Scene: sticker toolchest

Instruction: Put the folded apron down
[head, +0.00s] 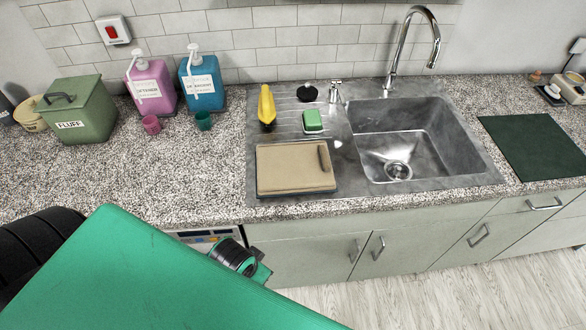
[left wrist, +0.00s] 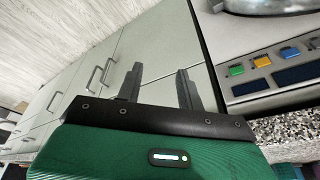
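A tan, flat rectangular bundle (head: 290,165) with a short brown strip at its right side lies on the left drainboard of the sink (head: 350,108). It looks like the folded apron, though I cannot be sure; a dark edge shows beneath it. My left gripper (left wrist: 158,70) is open, with its two dark fingers apart and nothing between them. It is low in front of the cabinet doors (left wrist: 85,85), away from the bundle. In the head view my green arm hides the lower left, and the left fingers do not show. My right gripper is not in view.
A yellow bottle (head: 267,106) and green sponge (head: 313,121) stand behind the bundle. A FLUFF bin (head: 84,115), pink pump bottle (head: 152,88) and blue pump bottle (head: 200,85) are at left. A dark green mat (head: 535,145) lies right. A button panel (left wrist: 265,70) is beside my left gripper.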

